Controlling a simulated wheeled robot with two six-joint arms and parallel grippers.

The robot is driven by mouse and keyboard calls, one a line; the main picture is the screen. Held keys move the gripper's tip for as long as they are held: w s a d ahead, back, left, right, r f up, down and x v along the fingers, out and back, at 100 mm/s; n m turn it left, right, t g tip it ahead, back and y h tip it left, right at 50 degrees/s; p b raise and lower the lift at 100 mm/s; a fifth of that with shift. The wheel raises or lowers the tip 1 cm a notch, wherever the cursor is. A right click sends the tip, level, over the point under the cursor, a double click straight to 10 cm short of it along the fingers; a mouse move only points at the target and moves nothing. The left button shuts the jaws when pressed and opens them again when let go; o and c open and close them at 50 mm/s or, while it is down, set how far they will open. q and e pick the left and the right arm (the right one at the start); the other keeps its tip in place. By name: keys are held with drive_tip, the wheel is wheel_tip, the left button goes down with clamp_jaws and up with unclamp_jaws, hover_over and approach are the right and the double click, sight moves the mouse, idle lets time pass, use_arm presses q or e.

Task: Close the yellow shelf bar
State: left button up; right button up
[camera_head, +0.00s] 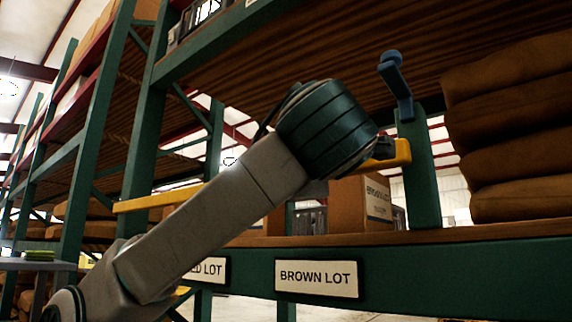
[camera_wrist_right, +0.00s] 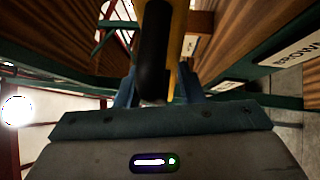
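The yellow shelf bar (camera_head: 150,201) runs across the shelf bay, behind my arm, rising to the right in the head view. Its right end shows near the green post, below a blue hook-shaped piece (camera_head: 397,85). A dark grip (camera_head: 384,148) sits at that end. In the right wrist view, the black handle (camera_wrist_right: 155,50) lies between the two blue fingers of my right gripper (camera_wrist_right: 158,78), with the yellow bar (camera_wrist_right: 177,35) just behind it. The fingers look close against the handle. In the head view, the wrist hides this gripper. My left gripper is not identifiable.
A green shelf beam with a "BROWN LOT" label (camera_head: 317,279) runs below the bar. A cardboard box (camera_head: 350,200) stands behind it. Stacked brown sacks (camera_head: 515,130) fill the right side. A green upright (camera_head: 419,170) stands at the bar's right end.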

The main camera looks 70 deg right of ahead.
drive_tip(key=shift+w, duration=0.2)
drive_tip(key=p+v, duration=0.4)
drive_tip(key=v, duration=0.7)
drive_tip(key=shift+d, duration=0.15)
idle(0.6)
